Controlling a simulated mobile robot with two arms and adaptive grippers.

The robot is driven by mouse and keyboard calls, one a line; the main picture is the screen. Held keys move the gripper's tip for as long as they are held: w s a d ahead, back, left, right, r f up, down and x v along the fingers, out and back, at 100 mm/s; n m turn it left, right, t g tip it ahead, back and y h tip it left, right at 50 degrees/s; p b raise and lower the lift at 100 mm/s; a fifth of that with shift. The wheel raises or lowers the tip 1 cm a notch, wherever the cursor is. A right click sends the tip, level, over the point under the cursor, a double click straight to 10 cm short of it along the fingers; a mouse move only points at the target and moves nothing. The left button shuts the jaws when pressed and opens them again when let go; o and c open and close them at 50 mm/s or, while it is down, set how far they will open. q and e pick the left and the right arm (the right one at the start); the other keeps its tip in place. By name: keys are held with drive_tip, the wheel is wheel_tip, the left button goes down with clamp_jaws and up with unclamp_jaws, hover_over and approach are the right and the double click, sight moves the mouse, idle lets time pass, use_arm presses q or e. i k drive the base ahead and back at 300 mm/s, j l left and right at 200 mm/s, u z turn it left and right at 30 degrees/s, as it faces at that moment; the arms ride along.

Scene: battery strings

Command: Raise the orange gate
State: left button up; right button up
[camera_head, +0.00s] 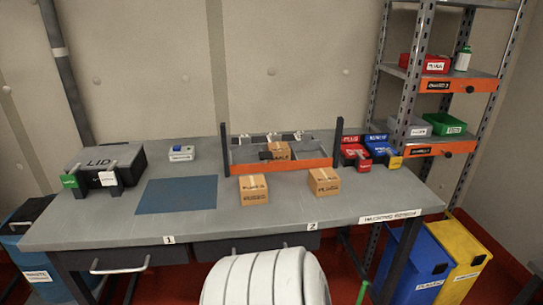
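The orange gate (283,166) is a long orange bar near the back of the grey workbench. It spans between two dark upright posts, the left post (224,150) and the right post (338,141). The bar sits low, close to the bench top, across the front of a grey tray or bay (247,152). A cardboard box (279,151) and a small dark item show behind the bar. Neither of my grippers is in view.
Two cardboard boxes, left (254,190) and right (324,182), stand in front of the gate. Red bins (354,156) and blue bins (380,150) stand right of it. A black lidded case (105,164) is at left. The blue mat (177,195) is bare.

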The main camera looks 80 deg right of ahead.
sight(324, 162)
drive_tip(key=z, duration=2.8)
drive_tip(key=i+j, duration=0.1)
drive_tip(key=j, duration=0.35)
drive_tip(key=i+j, duration=0.1)
drive_tip(key=j, duration=0.4)
drive_tip(key=i+j, duration=0.1)
drive_tip(key=j, duration=0.35)
drive_tip(key=i+j+u, duration=0.1)
drive_tip(key=j, duration=0.35)
